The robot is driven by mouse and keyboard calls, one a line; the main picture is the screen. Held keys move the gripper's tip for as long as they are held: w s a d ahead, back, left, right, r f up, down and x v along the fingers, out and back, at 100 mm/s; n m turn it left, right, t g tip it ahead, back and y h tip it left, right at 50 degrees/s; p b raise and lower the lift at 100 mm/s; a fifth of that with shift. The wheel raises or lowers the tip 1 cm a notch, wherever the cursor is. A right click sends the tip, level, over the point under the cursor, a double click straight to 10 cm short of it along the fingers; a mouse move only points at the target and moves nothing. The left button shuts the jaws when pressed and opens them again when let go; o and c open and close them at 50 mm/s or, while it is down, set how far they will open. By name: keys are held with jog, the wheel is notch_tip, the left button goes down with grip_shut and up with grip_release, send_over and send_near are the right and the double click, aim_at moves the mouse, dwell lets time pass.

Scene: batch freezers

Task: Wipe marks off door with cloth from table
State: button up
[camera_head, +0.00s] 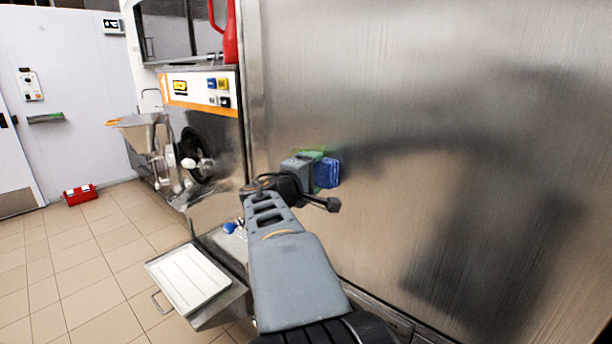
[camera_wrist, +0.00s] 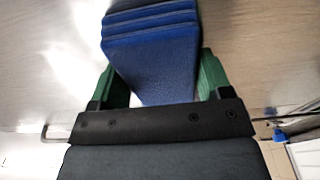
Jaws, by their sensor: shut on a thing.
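A folded blue cloth (camera_wrist: 150,55) is held between the green fingers of my gripper (camera_wrist: 155,85) in the wrist view. In the head view the blue cloth (camera_head: 327,172) is at the end of my gripper (camera_head: 318,160), close against a large brushed steel door (camera_head: 400,90). I cannot tell for sure whether the cloth touches the steel. Dark smears show on the door to the right of the cloth, but I cannot tell marks from reflections. My arm hides the lower left of the door.
A batch freezer (camera_head: 205,120) with an orange strip stands left of the door. A steel table with a white tray (camera_head: 188,277) is at lower left. A red box (camera_head: 80,194) sits on the tiled floor by the wall. Floor at left is clear.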

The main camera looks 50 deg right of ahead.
aim_at(290, 150)
jog(key=shift+s+b, duration=0.35)
jog(key=shift+s, duration=0.65)
jog(key=shift+a+f+b, duration=0.1)
jog(key=shift+b, duration=0.2)
jog(key=shift+w+d+b, duration=0.2)
jog(key=shift+w+b, duration=0.35)
jog(key=shift+w, duration=1.75)
jog(key=shift+w+d+r+p, duration=0.1)
jog(key=shift+w+r+p, duration=0.25)
jog(key=shift+w, duration=0.9)
jog(key=shift+w+d+r+p, duration=0.15)
jog(key=shift+w+r, duration=0.45)
jog(key=shift+w, duration=0.6)
jog(key=shift+w+a+r+p, duration=0.1)
jog(key=shift+w+r+p, duration=0.3)
jog(key=shift+w, duration=0.85)
jog(key=shift+s+a+b, duration=0.2)
jog(key=shift+s+b, duration=2.35)
jog(key=shift+s, duration=1.5)
